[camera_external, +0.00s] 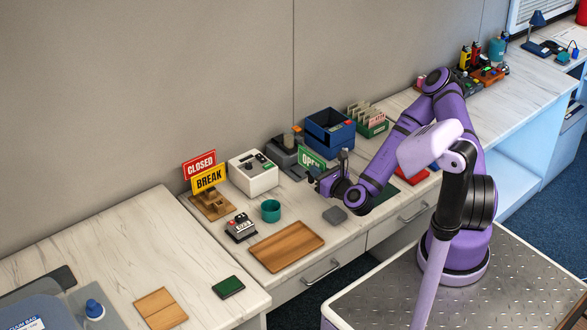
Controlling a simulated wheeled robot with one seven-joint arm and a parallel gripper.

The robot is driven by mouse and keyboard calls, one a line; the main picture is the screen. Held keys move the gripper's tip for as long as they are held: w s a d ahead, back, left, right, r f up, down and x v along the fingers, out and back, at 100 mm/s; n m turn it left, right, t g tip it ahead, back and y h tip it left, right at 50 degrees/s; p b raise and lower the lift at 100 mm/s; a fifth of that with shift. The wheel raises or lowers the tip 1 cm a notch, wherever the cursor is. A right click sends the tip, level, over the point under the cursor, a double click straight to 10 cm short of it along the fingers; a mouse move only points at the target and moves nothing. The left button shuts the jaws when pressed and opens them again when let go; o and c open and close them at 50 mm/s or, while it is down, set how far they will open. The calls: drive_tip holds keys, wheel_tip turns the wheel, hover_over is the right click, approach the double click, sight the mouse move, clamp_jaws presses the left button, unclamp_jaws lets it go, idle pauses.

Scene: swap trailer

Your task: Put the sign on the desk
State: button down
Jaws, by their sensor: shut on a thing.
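A green OPEN sign (312,157) stands upright at my gripper (314,177), over the middle of the long pale worktop. My gripper is shut on this sign; the fingertips are small and partly hidden by the wrist. I cannot tell whether the sign touches the surface. A red CLOSED sign (199,163) and a yellow BREAK sign (209,179) stand in a wooden holder (213,207) to the left.
Near my gripper are a white box device (253,174), a dark grey machine (286,155), a blue bin (329,130), a teal cup (270,211) and a grey block (335,215). A wooden tray (287,246) and a small counter (240,228) lie in front.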

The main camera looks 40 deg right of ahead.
drive_tip(key=s+a+r+n+g+y, duration=0.25)
drive_tip(key=a+n+y, duration=0.35)
drive_tip(key=a, duration=0.5)
drive_tip(key=s+a+r+n+g+y, duration=0.1)
drive_tip(key=a+n+g+y, duration=0.3)
drive_tip(key=a+y, duration=0.5)
drive_tip(key=s+a+n+g+y, duration=0.1)
drive_tip(key=s+a+n+g, duration=0.3)
drive_tip(key=s+a+g, duration=0.2)
drive_tip(key=s+a+n+g+y, duration=0.1)
drive_tip(key=s+a+n+g, duration=0.4)
drive_tip(key=a, duration=0.6)
drive_tip(key=s+g, duration=0.1)
drive_tip(key=g, duration=0.1)
drive_tip(key=shift+a+g, duration=0.2)
drive_tip(key=shift+g, duration=0.15)
drive_tip(key=shift+w, duration=0.1)
